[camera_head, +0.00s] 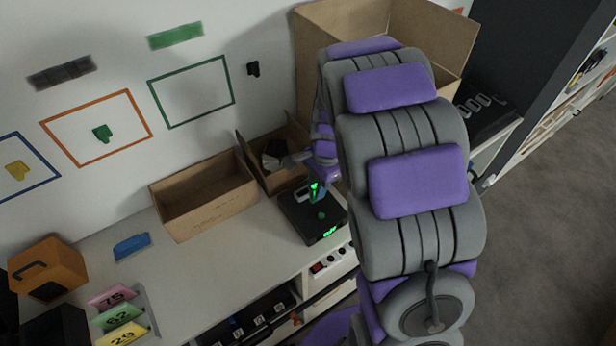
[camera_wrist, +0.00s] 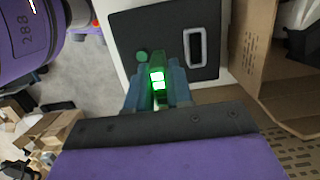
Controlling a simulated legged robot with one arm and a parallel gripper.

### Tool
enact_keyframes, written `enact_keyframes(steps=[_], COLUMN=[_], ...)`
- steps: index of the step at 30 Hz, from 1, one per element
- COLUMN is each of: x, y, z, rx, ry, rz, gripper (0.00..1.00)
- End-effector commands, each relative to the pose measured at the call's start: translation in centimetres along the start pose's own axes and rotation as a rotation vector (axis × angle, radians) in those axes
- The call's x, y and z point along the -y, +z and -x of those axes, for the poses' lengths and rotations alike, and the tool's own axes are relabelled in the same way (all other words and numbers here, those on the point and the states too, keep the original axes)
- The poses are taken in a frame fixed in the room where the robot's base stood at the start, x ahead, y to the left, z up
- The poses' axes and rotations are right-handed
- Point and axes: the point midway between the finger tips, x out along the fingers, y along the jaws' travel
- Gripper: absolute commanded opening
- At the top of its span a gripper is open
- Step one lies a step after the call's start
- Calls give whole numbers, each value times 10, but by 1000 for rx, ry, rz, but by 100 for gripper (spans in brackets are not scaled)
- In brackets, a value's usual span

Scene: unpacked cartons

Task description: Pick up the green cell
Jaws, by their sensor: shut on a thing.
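The green cell (camera_wrist: 157,79) glows brightly between the blue fingers of my gripper (camera_wrist: 159,90), which is shut on it. In the head view the cell (camera_head: 314,187) is a small green glow in my gripper (camera_head: 318,193), just over a black device (camera_head: 301,224) on the bench. The device has a green button, a green lit display on its front and a pale-rimmed slot. In the wrist view the slot (camera_wrist: 195,47) lies to the right of the cell, and the button (camera_wrist: 142,56) to its left. I cannot tell whether the cell touches the device.
An open cardboard box (camera_head: 205,199) stands left of the device, and a smaller carton (camera_head: 271,178) with dark and pale items stands behind it. A large carton (camera_head: 440,40) is at the back. A blue item (camera_head: 131,246) lies on the bench, whose front middle is clear.

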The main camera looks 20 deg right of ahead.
Motion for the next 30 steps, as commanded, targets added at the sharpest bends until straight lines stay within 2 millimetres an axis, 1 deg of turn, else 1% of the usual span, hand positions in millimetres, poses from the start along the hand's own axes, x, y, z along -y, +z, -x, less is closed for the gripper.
enact_keyframes(steps=[1,3,9,15,21,30], x=[-10,-22,-55,-82,-98,-104], y=[0,-1,-4,-6,-8,-8], z=[2,3,6,8,11,11], rx=[2,4,1,4,0,0], ry=[2,4,3,3,0,2], rz=[-4,-5,-3,-5,-2,-1], gripper=[0,0,0,0,0,0])
